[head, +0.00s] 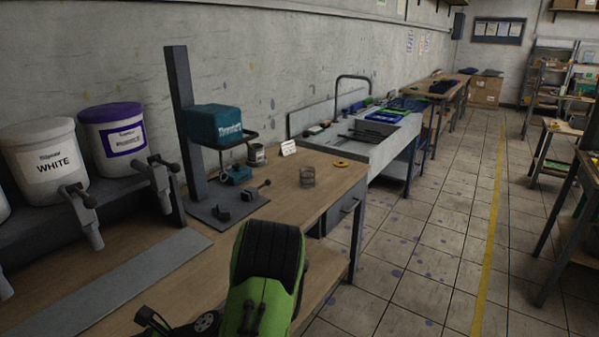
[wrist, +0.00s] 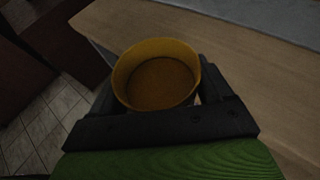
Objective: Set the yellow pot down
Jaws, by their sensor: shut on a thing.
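The yellow pot (wrist: 155,73) is in the middle of the wrist view, seen from above with its round mouth open toward the camera. My gripper (wrist: 157,95) is shut on it, with a dark finger on either side. The wooden table (wrist: 230,60) lies behind and to the right of the pot in the wrist view; I cannot tell the gap between pot and tabletop. In the head view my green and black arm reaches over the same table (head: 185,285), and the pot and fingertips are hidden.
White buckets (head: 45,160) stand on the rack at left. A sink (head: 375,150) stands beyond. Tabletop near its front edge is clear.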

